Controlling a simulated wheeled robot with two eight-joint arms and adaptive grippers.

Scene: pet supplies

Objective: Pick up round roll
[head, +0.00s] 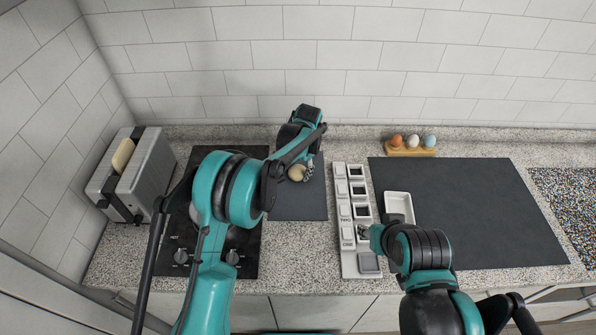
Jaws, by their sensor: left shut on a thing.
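The round roll (296,173) is a small tan, rounded thing over the far part of a dark grey mat. My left gripper (306,172) reaches down from the far side and is shut on the roll at its right side. The teal wrist above hides part of the gripper, and I cannot tell whether the roll touches the mat. My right gripper (363,231) is by the white panel of square compartments, at its near right side; its fingers are too small to read.
The white panel (348,240) stands right of the small mat (290,207). A white square dish (388,200) lies on a larger dark mat (480,220). Several eggs sit in a wooden holder (410,151) at the back. A toaster (148,172) with bread and a black hob (245,258) are left.

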